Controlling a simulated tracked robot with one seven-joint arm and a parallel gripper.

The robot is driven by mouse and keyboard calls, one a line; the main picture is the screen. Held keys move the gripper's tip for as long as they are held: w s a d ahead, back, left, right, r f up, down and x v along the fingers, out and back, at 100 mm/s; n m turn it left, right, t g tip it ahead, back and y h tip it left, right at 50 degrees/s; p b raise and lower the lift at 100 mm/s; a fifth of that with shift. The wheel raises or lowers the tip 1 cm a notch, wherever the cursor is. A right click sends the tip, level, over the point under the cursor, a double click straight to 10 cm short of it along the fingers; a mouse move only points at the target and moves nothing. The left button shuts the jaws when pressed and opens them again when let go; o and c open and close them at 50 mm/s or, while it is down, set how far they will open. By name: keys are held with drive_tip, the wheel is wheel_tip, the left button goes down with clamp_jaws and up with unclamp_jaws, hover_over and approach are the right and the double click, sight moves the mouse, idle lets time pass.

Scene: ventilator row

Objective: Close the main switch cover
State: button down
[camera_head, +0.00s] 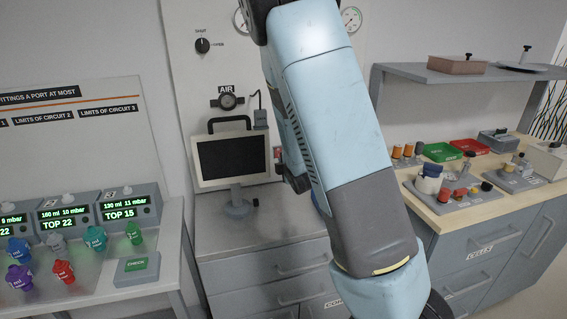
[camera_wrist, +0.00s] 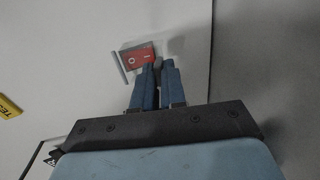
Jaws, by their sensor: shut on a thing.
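The red main switch (camera_wrist: 139,57), marked with O and I, sits on a pale upright panel in the wrist view. Its red also shows as a small patch in the head view (camera_head: 277,152), beside my arm. A thin pale strip (camera_wrist: 119,68) stands along the switch's left side; I cannot tell if it is part of the cover. My gripper (camera_wrist: 160,68) is at the switch's right edge, its two blue fingers close together with a narrow gap. It is shut on what seems to be the switch cover, mostly hidden between the fingers. The red switch face shows uncovered.
A monitor (camera_head: 236,158) stands on the grey cabinet (camera_head: 262,240), left of my arm. A wooden-topped bench (camera_head: 437,219) with small parts is at right, under a shelf (camera_head: 470,75). Ventilator units (camera_head: 128,207) stand at left. A yellow label (camera_wrist: 8,106) is on the panel.

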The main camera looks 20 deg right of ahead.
drive_tip(key=f+t, duration=0.1)
drive_tip(key=t, duration=0.1)
drive_tip(key=w+f+t, duration=0.1)
drive_tip(key=shift+w+f+t, duration=0.15)
drive_tip(key=shift+f+t, duration=0.15)
drive_tip(key=shift+t, duration=0.1)
drive_tip(key=shift+w+f+t, duration=0.25)
drive_tip(key=shift+w+t, duration=0.15)
drive_tip(key=shift+t, duration=0.5)
drive_tip(key=shift+w, duration=0.1)
drive_tip(key=c, duration=1.2)
unclamp_jaws()
drive_tip(key=shift+w+r, duration=0.1)
drive_tip(key=shift+r, duration=0.15)
